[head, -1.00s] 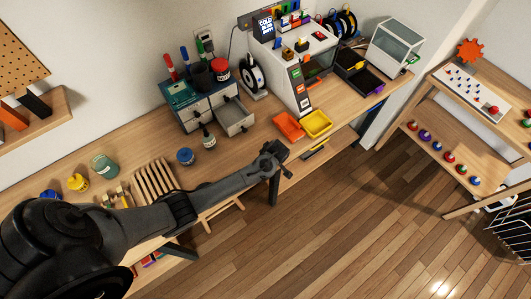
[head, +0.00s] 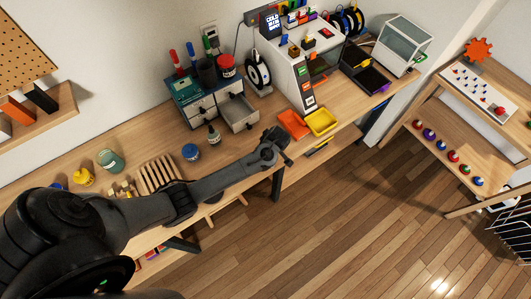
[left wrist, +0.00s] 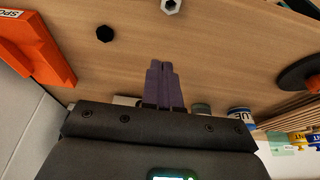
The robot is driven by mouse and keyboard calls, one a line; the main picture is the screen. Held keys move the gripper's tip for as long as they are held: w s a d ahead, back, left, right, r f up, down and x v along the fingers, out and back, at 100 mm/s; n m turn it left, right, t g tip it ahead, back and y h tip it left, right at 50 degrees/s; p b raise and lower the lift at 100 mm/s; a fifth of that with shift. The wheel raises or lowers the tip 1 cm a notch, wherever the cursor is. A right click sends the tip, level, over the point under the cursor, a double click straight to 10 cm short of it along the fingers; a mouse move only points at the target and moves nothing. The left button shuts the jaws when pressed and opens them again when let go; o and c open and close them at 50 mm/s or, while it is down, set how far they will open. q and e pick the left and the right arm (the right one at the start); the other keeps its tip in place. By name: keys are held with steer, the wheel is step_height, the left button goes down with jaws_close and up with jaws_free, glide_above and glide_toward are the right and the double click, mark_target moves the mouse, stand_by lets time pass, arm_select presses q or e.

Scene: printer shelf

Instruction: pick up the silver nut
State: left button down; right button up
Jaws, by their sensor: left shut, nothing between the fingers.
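The silver nut (left wrist: 171,6) lies on the wooden bench top at the top edge of the left wrist view, partly cut off by the frame. I cannot make it out in the head view. My left gripper (left wrist: 160,68) is shut and empty, with its fingertips pointing toward the nut and apart from it. In the head view the left gripper (head: 284,138) is by the bench's front edge, close to the orange bin. My right gripper is in neither view.
A black nut (left wrist: 104,34) lies left of the silver one. An orange bin (head: 293,124) and a yellow bin (head: 320,122) stand by the gripper. The printer (head: 300,65) stands behind the bins.

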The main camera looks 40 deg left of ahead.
arm_select(q)
steer(key=v, duration=0.4)
steer(key=shift+r, duration=0.1)
steer(key=c, duration=1.8)
jaws_free()
steer(key=shift+d+r, duration=0.2)
steer(key=shift+r, duration=0.15)
steer(key=o, duration=0.5)
steer(key=shift+s+d+r, duration=0.1)
steer(key=shift+d+r, duration=0.1)
steer(key=shift+r, duration=0.15)
steer(key=o, duration=0.4)
steer(key=shift+c, duration=0.2)
